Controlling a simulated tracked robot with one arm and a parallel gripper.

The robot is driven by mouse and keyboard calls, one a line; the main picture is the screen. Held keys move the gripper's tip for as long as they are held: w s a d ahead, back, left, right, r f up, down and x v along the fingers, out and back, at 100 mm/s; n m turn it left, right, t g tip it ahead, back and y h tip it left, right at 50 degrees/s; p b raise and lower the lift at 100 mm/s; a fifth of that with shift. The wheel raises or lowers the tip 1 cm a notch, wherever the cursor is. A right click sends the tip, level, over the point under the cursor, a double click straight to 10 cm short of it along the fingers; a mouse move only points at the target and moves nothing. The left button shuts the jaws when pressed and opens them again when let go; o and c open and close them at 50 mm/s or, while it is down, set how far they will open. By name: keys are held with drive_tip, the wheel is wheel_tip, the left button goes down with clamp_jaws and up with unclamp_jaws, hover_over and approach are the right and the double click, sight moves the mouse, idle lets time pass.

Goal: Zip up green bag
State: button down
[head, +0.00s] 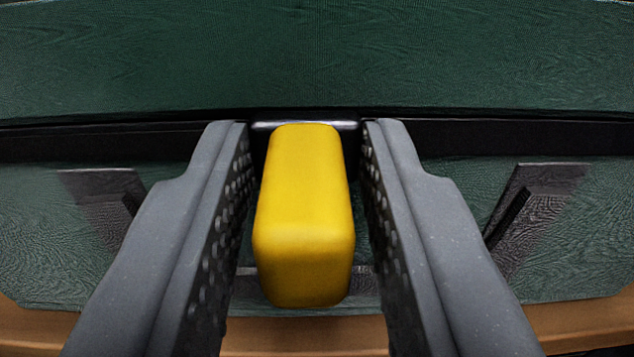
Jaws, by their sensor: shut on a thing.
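The green bag (320,55) fills most of the head view, its fabric running across the top and below a black zipper band (70,140). A yellow zipper pull (303,215) with a dark slider behind it sits at the centre, on the band. My gripper (305,150) has its two grey fingers on either side of the yellow pull, shut on it. The fingers hide parts of the band and the lower fabric. The state of the zip's teeth along the band cannot be made out.
Dark strap-like pieces show on the bag's lower panel at the left (105,190) and right (530,200). A brown wooden surface (580,318) shows along the bottom edge, under the bag. No other loose objects are in view.

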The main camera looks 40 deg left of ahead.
drive_tip(key=s+a+p, duration=0.1)
drive_tip(key=s+a, duration=0.7)
drive_tip(key=a, duration=0.2)
drive_tip(key=shift+a+r, duration=0.15)
drive_tip(key=shift+a, duration=0.1)
drive_tip(key=c, duration=1.4)
unclamp_jaws()
drive_tip(key=shift+o, duration=0.2)
drive_tip(key=shift+d, duration=0.1)
drive_tip(key=p+v, duration=0.2)
drive_tip(key=v, duration=1.1)
drive_tip(key=shift+s+d, duration=0.2)
drive_tip(key=shift+s, duration=0.1)
